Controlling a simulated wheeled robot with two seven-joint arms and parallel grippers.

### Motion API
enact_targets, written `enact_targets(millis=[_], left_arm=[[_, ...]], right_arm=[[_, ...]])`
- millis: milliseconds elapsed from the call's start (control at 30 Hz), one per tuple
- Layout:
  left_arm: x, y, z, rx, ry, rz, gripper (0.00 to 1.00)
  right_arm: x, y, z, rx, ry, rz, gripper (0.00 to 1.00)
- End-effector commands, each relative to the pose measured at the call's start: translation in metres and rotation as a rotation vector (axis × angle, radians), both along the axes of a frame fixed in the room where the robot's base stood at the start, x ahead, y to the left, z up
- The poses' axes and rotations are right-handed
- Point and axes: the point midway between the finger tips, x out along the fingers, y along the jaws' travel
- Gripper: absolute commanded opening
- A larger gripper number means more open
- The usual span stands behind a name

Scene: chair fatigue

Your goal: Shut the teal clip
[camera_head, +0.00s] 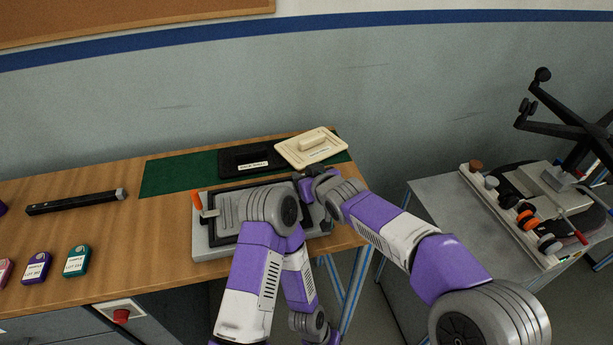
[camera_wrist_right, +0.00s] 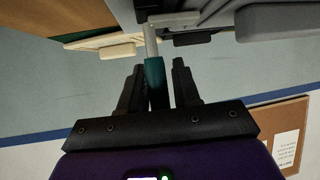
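The teal clip's handle (camera_wrist_right: 155,82) shows in the right wrist view, with a pale metal bar running from its end toward the grey fixture. My right gripper (camera_wrist_right: 157,82) has one dark finger on each side of the handle. The left finger looks very close to it and a narrow gap shows at the right finger, so it looks open around the handle. In the head view my right gripper (camera_head: 309,188) is at the right end of the grey fixture (camera_head: 205,244); the teal clip is hidden there. My left gripper is out of sight.
An orange-handled clip (camera_head: 197,201) stands at the fixture's left end. Behind are a cream plate (camera_head: 318,150) and a black labelled plate (camera_head: 236,163) on a green mat (camera_head: 170,178). My left arm covers the fixture's middle. A grey side table (camera_head: 440,200) stands right.

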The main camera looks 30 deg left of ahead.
Motion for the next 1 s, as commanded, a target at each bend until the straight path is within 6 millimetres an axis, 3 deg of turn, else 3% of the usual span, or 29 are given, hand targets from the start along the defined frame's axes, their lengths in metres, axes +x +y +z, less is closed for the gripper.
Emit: enact_targets(millis=[100, 433, 1000], left_arm=[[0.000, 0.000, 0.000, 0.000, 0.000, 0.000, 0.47], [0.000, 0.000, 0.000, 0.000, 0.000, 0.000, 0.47], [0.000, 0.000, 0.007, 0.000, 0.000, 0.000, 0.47]], right_arm=[[0.000, 0.000, 0.000, 0.001, 0.001, 0.000, 0.47], [-0.002, -0.003, 0.003, 0.002, 0.001, -0.001, 0.47], [-0.036, -0.054, 0.036, 0.002, 0.001, 0.000, 0.47]])
